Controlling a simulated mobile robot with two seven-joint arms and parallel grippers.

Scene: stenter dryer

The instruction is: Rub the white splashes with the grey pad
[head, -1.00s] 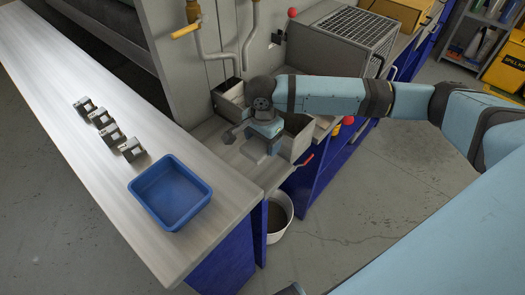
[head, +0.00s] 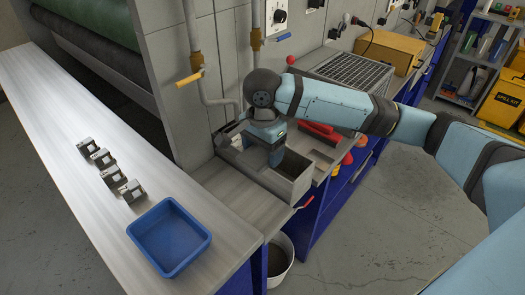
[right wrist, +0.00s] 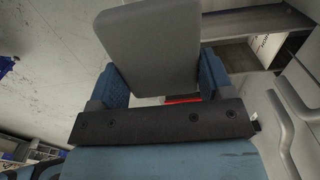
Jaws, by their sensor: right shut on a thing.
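My right gripper (head: 275,156) points down at the open metal trough (head: 290,183) at the end of the bench. It is shut on the grey pad (right wrist: 150,45), which shows large between the two blue fingers in the right wrist view. In the head view the pad is hidden behind the gripper and the trough wall. Whether it touches anything inside is not clear. I cannot make out white splashes in either view. My left gripper is not in view.
A blue tray (head: 169,237) and several metal blocks (head: 110,170) stand on the long bench at left. A red-handled lever (head: 303,203) sticks out at the trough's front. Pipes (head: 194,55) rise behind. A white bucket (head: 280,265) stands on the floor below.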

